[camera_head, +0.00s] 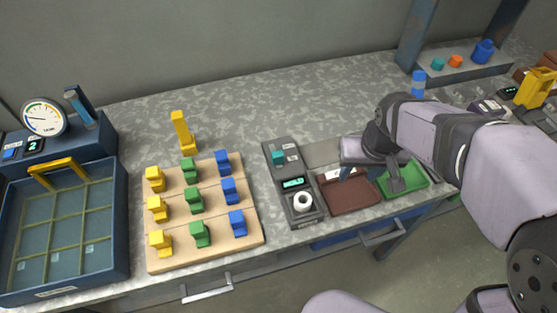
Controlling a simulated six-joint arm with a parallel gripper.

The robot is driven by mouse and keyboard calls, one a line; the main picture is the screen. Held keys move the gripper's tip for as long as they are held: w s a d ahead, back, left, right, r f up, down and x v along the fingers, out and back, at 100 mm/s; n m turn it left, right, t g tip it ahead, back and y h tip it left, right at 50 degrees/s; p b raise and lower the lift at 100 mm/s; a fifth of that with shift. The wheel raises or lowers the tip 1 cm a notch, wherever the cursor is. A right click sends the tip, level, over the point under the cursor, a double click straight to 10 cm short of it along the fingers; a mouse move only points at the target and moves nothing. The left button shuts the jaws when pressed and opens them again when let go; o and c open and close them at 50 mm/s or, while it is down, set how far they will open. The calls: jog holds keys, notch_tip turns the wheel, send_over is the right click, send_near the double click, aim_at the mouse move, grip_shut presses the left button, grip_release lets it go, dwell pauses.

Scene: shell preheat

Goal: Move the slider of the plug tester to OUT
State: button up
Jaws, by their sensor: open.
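The plug tester looks like the long dark grey unit (272,151) in the middle of the table. It has a teal block (278,158) at its far end, a lit green display (293,183) in the middle and a white ring (303,202) at its near end. I cannot tell which part is the slider, and no OUT marking is readable. My gripper (371,182) is open, to the right of the unit, over the brown tray and the green tray. Nothing shows between its fingers, and it is apart from the unit.
The brown tray (350,202) and green tray (418,185) lie right of the unit. A wooden board (205,255) with yellow, green and blue blocks is left of it. A yellow upright piece (181,130) stands behind. A blue gauge box (118,225) is far left. Table behind the unit is clear.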

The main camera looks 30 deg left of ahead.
aim_at(278, 155)
jog(key=s+a+r+n+y+b, duration=0.1)
jog(key=s+a+n+y+b, duration=0.2)
jog(key=a, duration=1.6)
jog(key=shift+n+t+h, duration=0.4)
jog(key=shift+w+p+x, duration=0.15)
jog(key=shift+w+x, duration=0.05)
jog(key=shift+x, duration=1.1)
jog(key=shift+w+p+x, duration=0.1)
jog(key=shift+w+x, duration=0.15)
jog(key=shift+x, duration=1.05)
jog(key=shift+w+p+x, duration=0.15)
jog(key=shift+w+x, duration=0.05)
jog(key=shift+x, duration=1.05)
jog(key=shift+r, duration=0.15)
